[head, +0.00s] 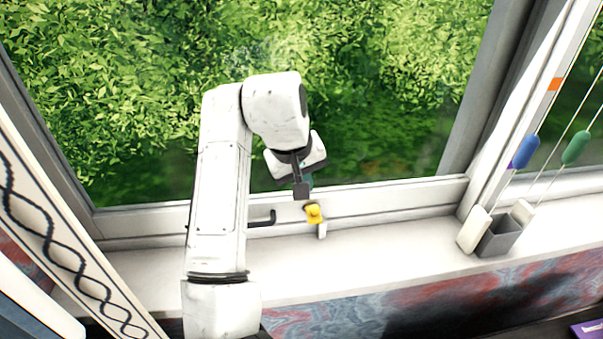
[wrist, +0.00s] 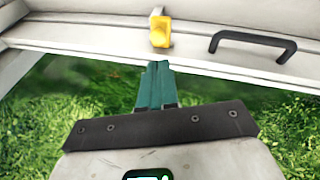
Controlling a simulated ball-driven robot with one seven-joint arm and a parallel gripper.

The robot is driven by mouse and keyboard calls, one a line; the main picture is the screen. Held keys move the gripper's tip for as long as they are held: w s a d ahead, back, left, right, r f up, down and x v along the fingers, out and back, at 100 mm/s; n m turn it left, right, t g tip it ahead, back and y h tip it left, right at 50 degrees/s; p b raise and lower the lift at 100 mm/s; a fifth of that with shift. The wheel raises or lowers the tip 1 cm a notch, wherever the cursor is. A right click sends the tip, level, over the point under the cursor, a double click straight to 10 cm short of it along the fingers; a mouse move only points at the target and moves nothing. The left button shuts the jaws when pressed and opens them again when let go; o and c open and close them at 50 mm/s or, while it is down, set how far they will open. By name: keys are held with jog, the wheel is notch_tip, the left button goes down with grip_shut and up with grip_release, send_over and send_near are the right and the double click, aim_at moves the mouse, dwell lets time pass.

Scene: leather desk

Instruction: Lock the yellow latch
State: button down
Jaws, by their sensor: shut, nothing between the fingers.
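The yellow latch (head: 314,214) sits on the white lower rail of the window frame, right of a dark handle (head: 262,218). In the wrist view the yellow latch (wrist: 160,31) is at top centre, on a pale mount, with the black handle (wrist: 253,45) to its right. My gripper (wrist: 158,66) has its teal fingers together with nothing between them. The fingertips point at the latch, with a small gap in the picture; the depth of that gap is unclear. In the head view my gripper (head: 308,181) is just above the latch, its fingers mostly hidden.
The window rail (head: 400,198) runs across behind a white sill (head: 390,250), which is mostly clear. A grey box (head: 500,238) stands at right, near cords with blue (head: 525,151) and green (head: 576,148) pieces. Green foliage shows through the glass.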

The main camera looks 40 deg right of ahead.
send_over(309, 216)
jog(key=f, duration=0.5)
jog(key=shift+w+d+f, duration=0.15)
jog(key=shift+w, duration=0.1)
jog(key=shift+f, duration=0.15)
jog(key=shift+s+t, duration=0.2)
jog(key=shift+t, duration=0.1)
